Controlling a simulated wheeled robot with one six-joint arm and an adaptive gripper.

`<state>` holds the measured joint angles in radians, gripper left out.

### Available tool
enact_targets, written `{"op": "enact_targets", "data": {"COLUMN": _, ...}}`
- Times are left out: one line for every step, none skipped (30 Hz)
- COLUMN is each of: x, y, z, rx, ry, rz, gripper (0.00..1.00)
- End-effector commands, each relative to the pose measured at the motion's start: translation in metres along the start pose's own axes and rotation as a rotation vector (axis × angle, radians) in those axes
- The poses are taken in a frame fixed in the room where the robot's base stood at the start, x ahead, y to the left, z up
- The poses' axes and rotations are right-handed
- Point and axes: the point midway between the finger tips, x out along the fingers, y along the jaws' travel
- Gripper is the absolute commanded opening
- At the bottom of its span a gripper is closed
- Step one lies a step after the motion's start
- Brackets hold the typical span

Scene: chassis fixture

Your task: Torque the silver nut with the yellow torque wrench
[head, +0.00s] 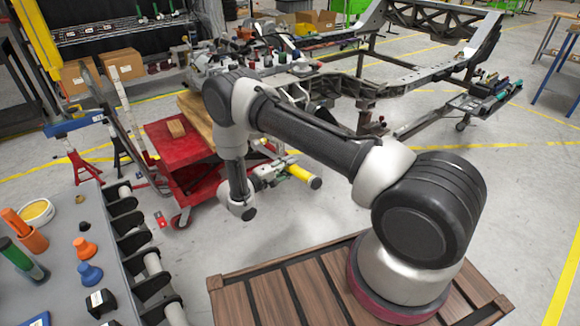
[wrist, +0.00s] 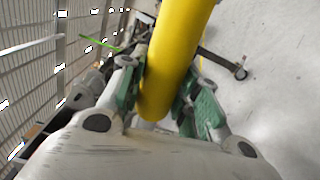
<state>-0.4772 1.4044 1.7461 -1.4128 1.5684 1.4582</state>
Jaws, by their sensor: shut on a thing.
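My gripper (head: 284,169) is in the middle of the head view, at the end of my arm. Its green finger pads are closed around a thick yellow cylinder, which I take to be the yellow torque wrench (head: 303,175). In the wrist view the wrench (wrist: 175,55) runs up from between the pads and out of the top edge. Its far end is not in that view. The wrench is held in the air above the grey floor. I cannot make out the silver nut in either view.
A metal chassis frame (head: 343,86) stands at the back, beyond my gripper. A red cart (head: 184,141) stands left of the gripper. A grey bench (head: 62,215) with orange, blue and green items is at the near left. Open floor (head: 400,165) lies to the right.

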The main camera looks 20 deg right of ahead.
Motion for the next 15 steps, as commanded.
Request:
{"op": "enact_targets", "data": {"x": -0.001, "y": 0.001, "z": 0.0, "rx": 0.002, "ry": 0.0, "rz": 0.002, "gripper": 0.0}}
{"op": "enact_targets", "data": {"x": -0.001, "y": 0.001, "z": 0.0, "rx": 0.002, "ry": 0.0, "rz": 0.002, "gripper": 0.0}}
{"op": "enact_targets", "data": {"x": -0.002, "y": 0.001, "z": 0.0, "rx": 0.002, "ry": 0.0, "rz": 0.002, "gripper": 0.0}}
{"op": "enact_targets", "data": {"x": -0.002, "y": 0.001, "z": 0.0, "rx": 0.002, "ry": 0.0, "rz": 0.002, "gripper": 0.0}}
{"op": "enact_targets", "data": {"x": -0.003, "y": 0.001, "z": 0.0, "rx": 0.002, "ry": 0.0, "rz": 0.002, "gripper": 0.0}}
{"op": "enact_targets", "data": {"x": -0.005, "y": 0.001, "z": -0.001, "rx": 0.002, "ry": 0.0, "rz": 0.002, "gripper": 0.0}}
{"op": "enact_targets", "data": {"x": -0.006, "y": 0.001, "z": -0.001, "rx": 0.002, "ry": 0.0, "rz": 0.002, "gripper": 0.0}}
{"op": "enact_targets", "data": {"x": -0.008, "y": 0.001, "z": -0.001, "rx": 0.002, "ry": 0.0, "rz": 0.002, "gripper": 0.0}}
{"op": "enact_targets", "data": {"x": -0.01, "y": 0.001, "z": -0.001, "rx": 0.002, "ry": 0.0, "rz": 0.002, "gripper": 0.0}}
{"op": "enact_targets", "data": {"x": -0.012, "y": 0.001, "z": -0.001, "rx": 0.002, "ry": 0.0, "rz": 0.002, "gripper": 0.0}}
{"op": "enact_targets", "data": {"x": -0.014, "y": 0.001, "z": -0.001, "rx": 0.002, "ry": 0.0, "rz": 0.002, "gripper": 0.0}}
{"op": "enact_targets", "data": {"x": -0.016, "y": 0.001, "z": -0.001, "rx": 0.002, "ry": 0.001, "rz": 0.002, "gripper": 0.0}}
{"op": "enact_targets", "data": {"x": -0.018, "y": 0.001, "z": -0.001, "rx": 0.002, "ry": 0.001, "rz": 0.002, "gripper": 0.0}}
{"op": "enact_targets", "data": {"x": -0.02, "y": 0.001, "z": -0.001, "rx": 0.002, "ry": 0.001, "rz": 0.002, "gripper": 0.0}}
{"op": "enact_targets", "data": {"x": -0.022, "y": 0.001, "z": -0.001, "rx": 0.002, "ry": 0.0, "rz": 0.002, "gripper": 0.0}}
